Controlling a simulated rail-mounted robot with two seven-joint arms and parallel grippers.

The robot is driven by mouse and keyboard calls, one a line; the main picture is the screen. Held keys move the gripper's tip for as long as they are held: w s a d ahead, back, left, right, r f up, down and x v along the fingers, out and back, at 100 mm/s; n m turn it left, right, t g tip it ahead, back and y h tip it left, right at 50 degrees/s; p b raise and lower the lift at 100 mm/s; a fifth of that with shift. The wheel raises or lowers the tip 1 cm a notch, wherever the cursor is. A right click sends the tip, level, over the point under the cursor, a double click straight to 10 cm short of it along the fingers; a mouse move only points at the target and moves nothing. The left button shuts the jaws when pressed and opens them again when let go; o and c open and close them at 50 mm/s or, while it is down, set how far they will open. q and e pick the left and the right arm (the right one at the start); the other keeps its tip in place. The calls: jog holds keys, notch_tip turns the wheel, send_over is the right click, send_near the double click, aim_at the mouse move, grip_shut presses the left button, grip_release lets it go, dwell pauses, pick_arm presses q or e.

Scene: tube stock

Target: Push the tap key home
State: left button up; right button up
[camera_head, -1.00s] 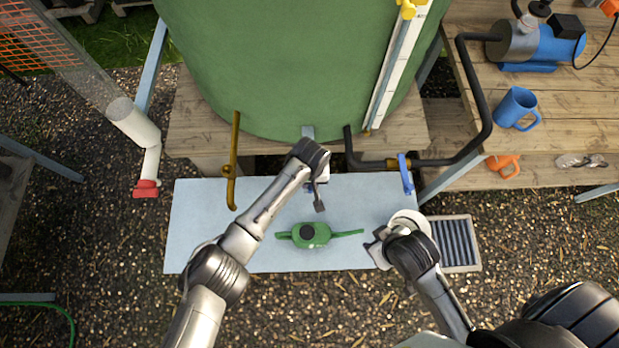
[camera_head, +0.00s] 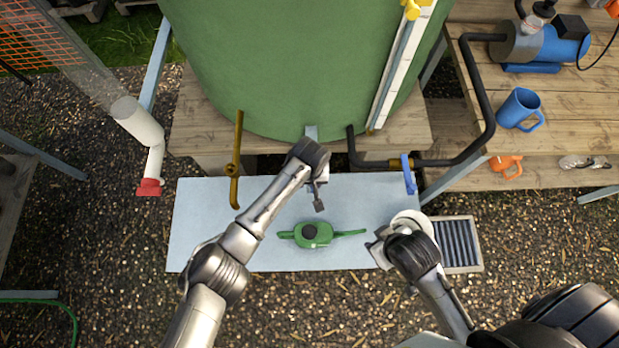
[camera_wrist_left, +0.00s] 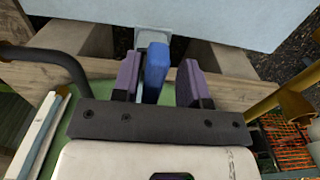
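In the left wrist view a blue block (camera_wrist_left: 156,68), which looks like the tap key, stands between the two purple-grey fingers of my left gripper (camera_wrist_left: 160,82). It is close to the left finger, with a clear gap to the right one. A pale grey fitting (camera_wrist_left: 153,36) is behind it. In the head view my left gripper (camera_head: 319,192) is low in front of the green tank (camera_head: 290,65), and my wrist hides most of the key. My right gripper (camera_head: 378,248) is at the right end of the pale board; its finger opening is unclear.
A green watering can (camera_head: 312,235) stands on the pale blue board (camera_head: 205,225), between my arms. A brass pipe (camera_head: 236,160) hangs left of my left gripper. A black pipe (camera_head: 478,95) with a blue lever (camera_head: 408,174) is on the right. The board's left part is clear.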

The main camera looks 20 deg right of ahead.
pick_arm(q)
jog(key=shift+s+f, duration=0.2)
jog(key=shift+f, duration=0.2)
jog(key=shift+d+r, duration=0.1)
jog(key=shift+r, duration=0.1)
jog(key=r, duration=0.2)
jog(key=d+r+p, duration=0.1)
jog(key=r, duration=0.1)
jog(key=shift+s+r+p, duration=0.1)
jog(key=shift+r+p, duration=0.05)
jog(key=shift+p, duration=0.15)
notch_tip(320, 180, up, 10)
jog(key=p, duration=0.2)
jog(key=shift+w+a, duration=0.25)
jog(key=shift+a, duration=0.2)
